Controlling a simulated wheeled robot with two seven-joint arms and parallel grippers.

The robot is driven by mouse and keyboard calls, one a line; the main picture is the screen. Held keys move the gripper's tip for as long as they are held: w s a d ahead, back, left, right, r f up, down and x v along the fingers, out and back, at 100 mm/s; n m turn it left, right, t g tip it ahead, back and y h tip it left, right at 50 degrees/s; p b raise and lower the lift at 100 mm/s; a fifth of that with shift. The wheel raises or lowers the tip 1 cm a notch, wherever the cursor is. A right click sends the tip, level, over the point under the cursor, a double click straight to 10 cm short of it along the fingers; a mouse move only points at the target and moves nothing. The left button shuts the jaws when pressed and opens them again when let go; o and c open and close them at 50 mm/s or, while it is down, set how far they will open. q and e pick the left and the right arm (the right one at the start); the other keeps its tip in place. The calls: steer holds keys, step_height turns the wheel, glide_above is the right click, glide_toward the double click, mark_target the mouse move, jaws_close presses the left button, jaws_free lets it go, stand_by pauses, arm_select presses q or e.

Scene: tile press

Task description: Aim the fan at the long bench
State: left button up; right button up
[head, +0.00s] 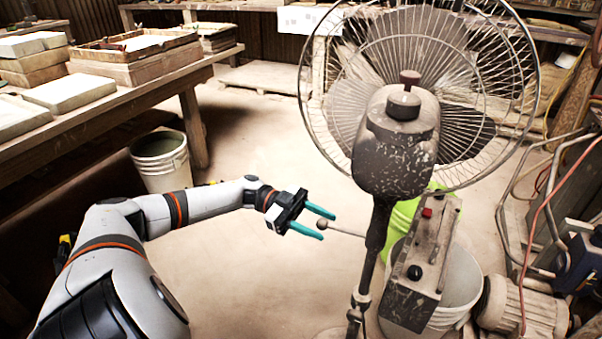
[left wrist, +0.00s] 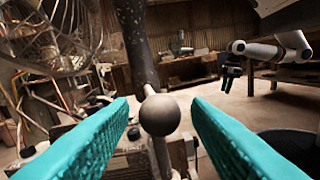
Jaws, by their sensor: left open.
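The fan (head: 402,140) stands on a dark pole at the right of the head view. Its motor housing faces me and its wire cage faces the back of the room. A thin rod with a ball knob (head: 322,225) sticks out left from the fan's pole. My left gripper (head: 327,224) is open with teal fingers on either side of the knob. In the left wrist view, the knob (left wrist: 160,115) sits between the fingers with gaps on both sides. A long wooden bench (head: 150,92) runs along the left. My right gripper (left wrist: 230,70) shows small and dark there.
Tile stacks and a tray (head: 135,45) lie on the bench. A white bucket (head: 161,160) stands by its leg. A control box (head: 428,255), another bucket (head: 465,280) and a motor (head: 527,305) crowd the fan's base. The middle floor is clear.

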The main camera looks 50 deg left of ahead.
arm_select(q)
steer(key=v, duration=1.1)
steer(key=shift+b, duration=0.4)
arm_select(e)
steer(key=shift+w+a+t, duration=0.25)
steer(key=shift+w+t, duration=0.25)
steer(key=shift+w, duration=0.4)
